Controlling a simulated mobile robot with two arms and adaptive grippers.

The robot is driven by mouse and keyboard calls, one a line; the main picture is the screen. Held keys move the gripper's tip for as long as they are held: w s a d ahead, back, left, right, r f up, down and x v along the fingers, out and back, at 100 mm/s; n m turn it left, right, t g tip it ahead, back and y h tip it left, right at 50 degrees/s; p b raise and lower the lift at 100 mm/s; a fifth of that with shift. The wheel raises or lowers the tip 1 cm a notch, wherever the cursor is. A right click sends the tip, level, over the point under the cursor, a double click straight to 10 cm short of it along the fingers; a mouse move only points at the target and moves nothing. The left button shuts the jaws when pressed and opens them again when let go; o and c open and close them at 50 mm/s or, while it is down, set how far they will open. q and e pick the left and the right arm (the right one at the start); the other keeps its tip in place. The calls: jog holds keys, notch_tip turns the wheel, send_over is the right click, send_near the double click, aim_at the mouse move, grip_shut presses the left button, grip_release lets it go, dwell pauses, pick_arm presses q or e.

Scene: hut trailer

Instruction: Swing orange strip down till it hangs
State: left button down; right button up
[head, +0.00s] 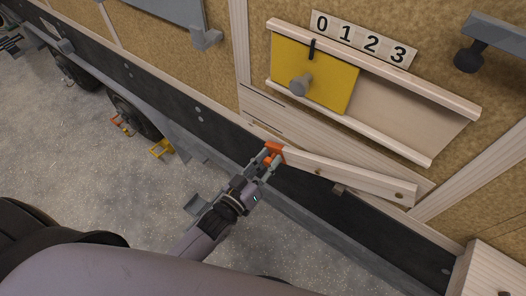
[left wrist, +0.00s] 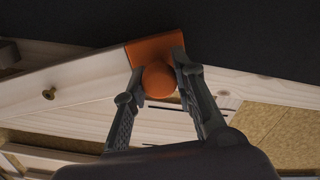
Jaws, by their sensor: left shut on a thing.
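A pale wooden strip (head: 350,178) with an orange end (head: 277,149) lies along the lower trailer wall, running down and right in the head view, at a slight angle to the rails above. It is not hanging straight down. A screw head shows on it near its right end and another nearer the middle. In the left wrist view the orange end (left wrist: 160,47) carries a round orange knob (left wrist: 158,79). My left gripper (head: 270,159) has its fingers on either side of the knob and is shut on it. My right gripper is not in view.
Above the strip is a wooden rail frame (head: 374,139) with a yellow sliding panel (head: 333,84) and its grey knob (head: 300,86). Number tiles (head: 360,37) read 0 1 2 3. A small grey bracket (head: 340,189) sits under the strip. A dark knob (head: 469,59) juts out upper right.

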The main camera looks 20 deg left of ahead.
pick_arm(q)
jog(key=shift+s+d+f+n, duration=0.15)
jog(key=shift+d+f+n, duration=0.05)
jog(key=shift+f, duration=0.4)
jog(key=shift+s+d+f+n, duration=0.15)
jog(key=shift+d+f+n, duration=0.05)
jog(key=shift+f, duration=0.35)
jog(key=c, duration=1.7)
grip_release()
jog(key=shift+f, duration=0.1)
jog(key=o, duration=0.4)
jog(key=shift+w, duration=0.1)
jog(key=v, duration=1.2)
